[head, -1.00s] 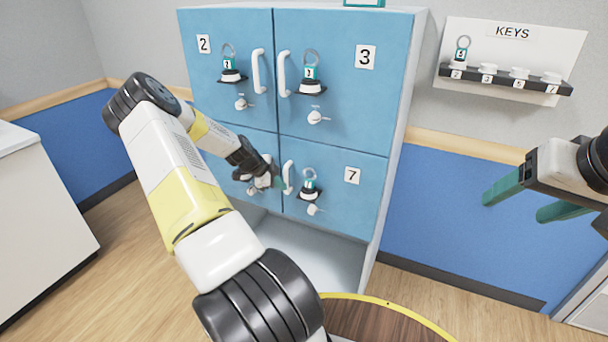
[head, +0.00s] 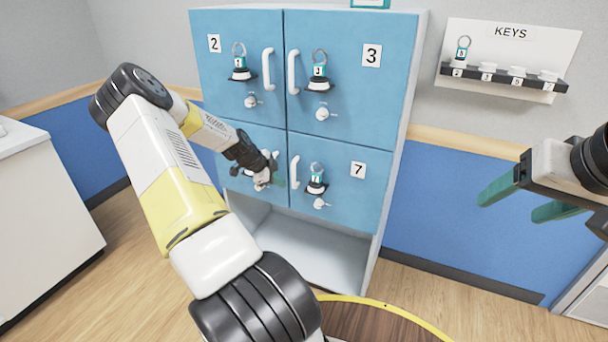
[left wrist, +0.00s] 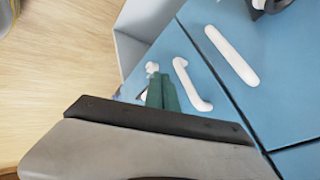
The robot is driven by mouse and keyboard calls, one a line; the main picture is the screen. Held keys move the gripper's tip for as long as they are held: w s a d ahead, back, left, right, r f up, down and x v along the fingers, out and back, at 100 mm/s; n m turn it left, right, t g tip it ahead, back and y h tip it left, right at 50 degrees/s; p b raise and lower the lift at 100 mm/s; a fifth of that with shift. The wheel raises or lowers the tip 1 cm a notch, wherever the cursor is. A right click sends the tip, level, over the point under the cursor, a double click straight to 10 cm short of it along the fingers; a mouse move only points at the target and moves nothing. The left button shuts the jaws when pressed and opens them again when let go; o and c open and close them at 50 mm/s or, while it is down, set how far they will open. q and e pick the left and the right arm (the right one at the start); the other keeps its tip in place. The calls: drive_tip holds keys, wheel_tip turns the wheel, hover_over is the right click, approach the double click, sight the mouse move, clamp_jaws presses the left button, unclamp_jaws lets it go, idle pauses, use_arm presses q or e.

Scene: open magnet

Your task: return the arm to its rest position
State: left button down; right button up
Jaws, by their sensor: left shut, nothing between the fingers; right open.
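My left arm reaches in from the left in the head view, bent at the elbow. Its gripper (head: 272,180) is in front of the lower left door of the blue cabinet (head: 340,140) and hides most of that door's fittings. In the left wrist view the green fingers (left wrist: 162,92) are together and empty, close to a white handle (left wrist: 192,84) and a small white lock knob (left wrist: 152,68). I cannot tell whether they touch the cabinet. My right gripper (head: 520,200) is open and empty at the right edge of the head view, before the blue wall.
Doors 2, 3 and 7 are shut, each with a handle, a key on a small holder and a lock. A key rack (head: 505,75) hangs on the right wall. A white counter (head: 45,200) stands at the left. An open shelf (head: 310,250) lies below the doors.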

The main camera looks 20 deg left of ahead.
use_arm(q)
drive_tip(key=v, duration=0.6)
drive_tip(key=s+d+r+n+g+y, duration=0.15)
drive_tip(key=s+d+r, duration=0.25)
drive_tip(key=d+r, duration=0.45)
drive_tip(key=s+d+r+n+g+y, duration=0.1)
drive_tip(key=s+d+r+n, duration=0.25)
drive_tip(key=d+r, duration=0.45)
drive_tip(key=s+d+r+n+t, duration=0.1)
drive_tip(key=s+d+r+n, duration=0.3)
drive_tip(key=s, duration=0.6)
drive_tip(key=s+d+r+n+t+h, duration=0.1)
drive_tip(key=s+d+r+n, duration=0.3)
drive_tip(key=s+d+r, duration=0.2)
drive_tip(key=s+d, duration=0.2)
drive_tip(key=s, duration=0.2)
drive_tip(key=shift+d+r+n, duration=0.3)
drive_tip(key=shift+d, duration=0.05)
drive_tip(key=shift+s+h, duration=0.15)
drive_tip(key=shift+h, duration=0.1)
